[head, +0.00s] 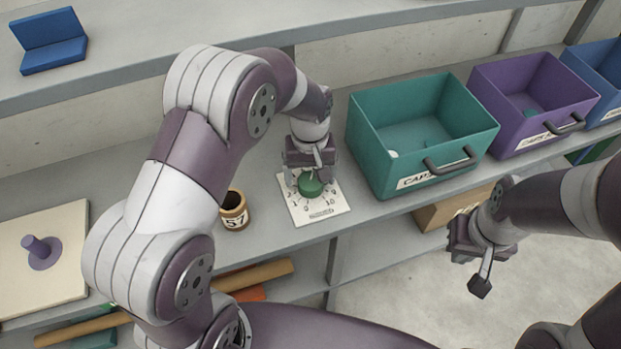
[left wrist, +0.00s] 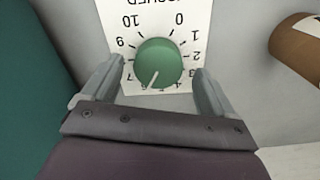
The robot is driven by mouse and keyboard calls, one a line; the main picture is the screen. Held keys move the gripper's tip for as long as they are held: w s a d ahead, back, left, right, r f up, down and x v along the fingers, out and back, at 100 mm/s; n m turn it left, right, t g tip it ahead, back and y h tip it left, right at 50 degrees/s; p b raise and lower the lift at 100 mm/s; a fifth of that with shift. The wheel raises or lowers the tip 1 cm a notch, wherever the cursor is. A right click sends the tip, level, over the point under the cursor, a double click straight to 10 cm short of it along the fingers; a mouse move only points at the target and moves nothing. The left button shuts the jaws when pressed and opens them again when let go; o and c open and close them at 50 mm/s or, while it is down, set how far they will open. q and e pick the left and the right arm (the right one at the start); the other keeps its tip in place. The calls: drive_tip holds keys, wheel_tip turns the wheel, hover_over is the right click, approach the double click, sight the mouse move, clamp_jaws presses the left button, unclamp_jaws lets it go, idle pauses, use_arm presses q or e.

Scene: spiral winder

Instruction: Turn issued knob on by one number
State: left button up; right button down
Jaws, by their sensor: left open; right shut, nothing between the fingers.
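The green knob (head: 309,186) sits on a white dial plate (head: 325,207) on the shelf. In the left wrist view the knob (left wrist: 160,58) has a white mark pointing to the lower left, near the 6; the exact number is partly hard to read. Numbers 0 to 10 ring it. My left gripper (head: 308,174) is open at the knob, with one finger on each side and visible gaps in the left wrist view (left wrist: 157,78). Whether either finger touches is not clear. My right gripper (head: 480,278) is shut and empty, away at the right.
A teal bin (head: 368,150) stands right beside the dial, with a purple bin (head: 490,95) beyond. A brown cup marked 57 (head: 234,212) stands left of the dial. A cream board with a purple peg (head: 42,252) lies far left. An upper shelf (head: 130,55) runs behind.

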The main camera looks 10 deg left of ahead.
use_arm(q)
drive_tip(key=shift+f, duration=0.7)
drive_tip(key=shift+w+d+f, duration=0.1)
drive_tip(key=shift+w+f, duration=0.1)
drive_tip(key=shift+f, duration=0.3)
drive_tip(key=shift+s+r, duration=0.1)
drive_tip(key=c, duration=1.1)
drive_tip(key=shift+o, duration=0.2)
